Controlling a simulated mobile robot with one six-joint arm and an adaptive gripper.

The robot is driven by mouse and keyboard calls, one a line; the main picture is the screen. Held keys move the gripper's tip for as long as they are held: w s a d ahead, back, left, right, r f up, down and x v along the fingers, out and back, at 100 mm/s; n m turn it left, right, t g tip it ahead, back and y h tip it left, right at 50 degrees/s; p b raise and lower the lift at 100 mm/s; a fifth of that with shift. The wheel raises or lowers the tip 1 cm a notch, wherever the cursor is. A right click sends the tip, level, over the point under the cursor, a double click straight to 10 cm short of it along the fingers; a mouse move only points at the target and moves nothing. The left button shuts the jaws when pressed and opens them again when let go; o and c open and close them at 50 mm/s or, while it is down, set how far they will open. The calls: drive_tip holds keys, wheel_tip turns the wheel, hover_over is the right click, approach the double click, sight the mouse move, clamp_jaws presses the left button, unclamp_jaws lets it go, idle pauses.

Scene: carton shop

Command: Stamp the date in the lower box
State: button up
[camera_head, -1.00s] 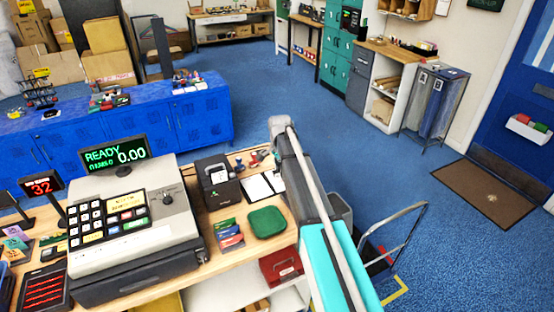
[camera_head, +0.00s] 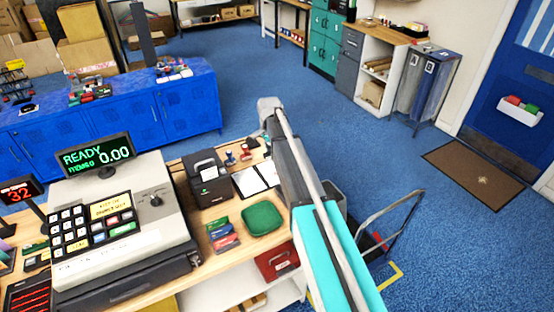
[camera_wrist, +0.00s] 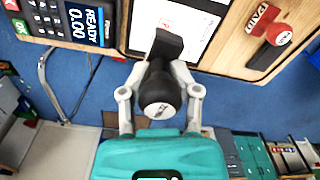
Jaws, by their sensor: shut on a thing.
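In the wrist view my gripper (camera_wrist: 160,78) is shut on a dark stamp (camera_wrist: 158,100) with a round black knob and a black block at its far end. The block overlaps a white sheet (camera_wrist: 198,22) with printed boxes. The stamp's face is hidden, and I cannot tell whether it touches the paper. The lower box cannot be made out clearly. In the head view the paper (camera_head: 257,178) lies on the wooden counter beside my arm; my gripper is hidden there.
A black box (camera_head: 209,178), a green pad (camera_head: 262,218), several cards (camera_head: 222,233) and a cash register (camera_head: 120,225) crowd the counter. Blue floor (camera_head: 400,165) lies beyond its right edge.

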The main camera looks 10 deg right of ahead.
drive_tip(key=shift+n, duration=0.7)
drive_tip(key=shift+s+d+f+b, duration=0.2)
drive_tip(key=shift+d+f+b, duration=0.35)
drive_tip(key=shift+f+b, duration=0.2)
drive_tip(key=shift+s+d+f+b, duration=0.2)
drive_tip(key=shift+d+f+b, duration=0.35)
drive_tip(key=shift+f+b, duration=0.2)
drive_tip(key=shift+s+d+f+b, duration=0.2)
drive_tip(key=shift+d+f+b, duration=0.35)
drive_tip(key=shift+f+b, duration=0.2)
drive_tip(key=shift+f, duration=0.15)
wheel_tip(320, 180, down, 6)
drive_tip(key=b, duration=0.6)
drive_tip(key=shift+f+b, duration=0.45)
drive_tip(key=shift+b, duration=0.15)
idle(0.7)
drive_tip(key=shift+r, duration=0.1)
idle(0.6)
drive_tip(key=shift+r+p, duration=3.45)
drive_tip(key=shift+p, duration=0.1)
